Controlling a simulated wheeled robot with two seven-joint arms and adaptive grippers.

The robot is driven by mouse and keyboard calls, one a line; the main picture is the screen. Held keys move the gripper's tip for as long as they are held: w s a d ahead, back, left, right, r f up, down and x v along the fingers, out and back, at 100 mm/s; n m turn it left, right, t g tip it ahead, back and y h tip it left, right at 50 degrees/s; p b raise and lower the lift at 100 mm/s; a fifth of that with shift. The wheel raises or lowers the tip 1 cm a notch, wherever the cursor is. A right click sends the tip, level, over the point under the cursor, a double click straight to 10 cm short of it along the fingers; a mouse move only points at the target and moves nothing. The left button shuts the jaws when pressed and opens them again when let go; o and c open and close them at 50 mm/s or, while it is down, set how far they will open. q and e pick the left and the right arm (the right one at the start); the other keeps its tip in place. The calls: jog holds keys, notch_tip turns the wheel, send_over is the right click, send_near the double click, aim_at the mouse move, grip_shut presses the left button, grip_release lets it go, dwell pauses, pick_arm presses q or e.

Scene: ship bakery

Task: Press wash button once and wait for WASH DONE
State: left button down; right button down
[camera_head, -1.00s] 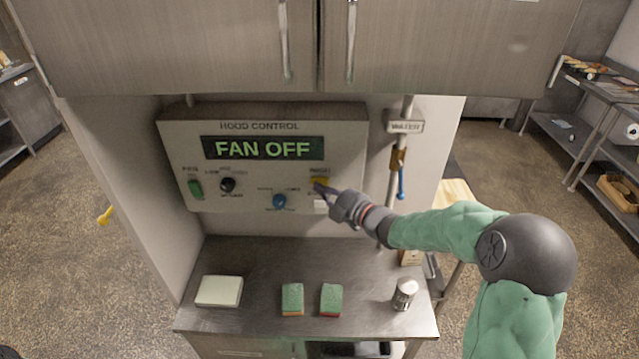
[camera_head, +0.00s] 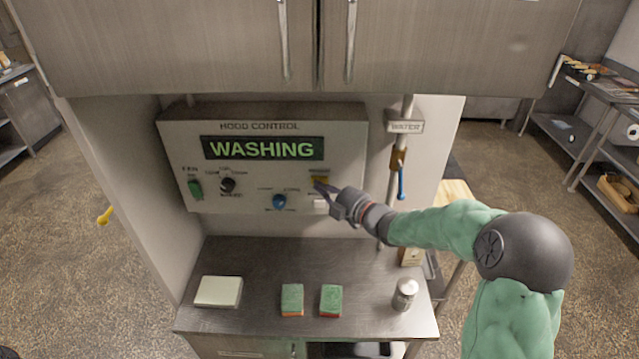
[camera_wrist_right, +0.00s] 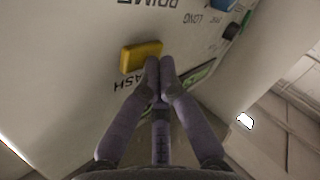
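The hood control panel (camera_head: 180,165) hangs on the wall under the cabinets. Its display (camera_head: 262,148) reads WASHING in green letters. The yellow wash button (camera_head: 320,180) is at the panel's right side, and it also shows in the right wrist view (camera_wrist_right: 140,56) with part of its lettering. My right gripper (camera_head: 322,187) has its fingertips together right beside the button; in the right wrist view the closed fingers (camera_wrist_right: 160,64) hold nothing and sit at the button's edge. I cannot tell whether they touch it. My left gripper is not in view.
The panel also has a green fan switch (camera_head: 195,189), a black knob (camera_head: 228,185), a blue knob (camera_head: 279,201) and a white button (camera_head: 320,204). Below, the steel counter (camera_head: 255,260) holds two sponges (camera_head: 292,299), a pale block (camera_head: 219,291) and a metal shaker (camera_head: 405,294). A blue-handled water valve (camera_head: 401,182) is right of the panel.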

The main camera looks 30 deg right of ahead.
dwell(0.5)
jog(key=shift+s+a+b, duration=0.3)
jog(key=shift+s+a, duration=0.1)
jog(key=shift+s, duration=0.25)
jog(key=s+a, duration=0.1)
jog(key=s, duration=0.2)
jog(key=s+a+b, duration=0.1)
jog(key=shift+s+a, duration=0.15)
jog(key=shift+a, duration=0.15)
dwell(0.9)
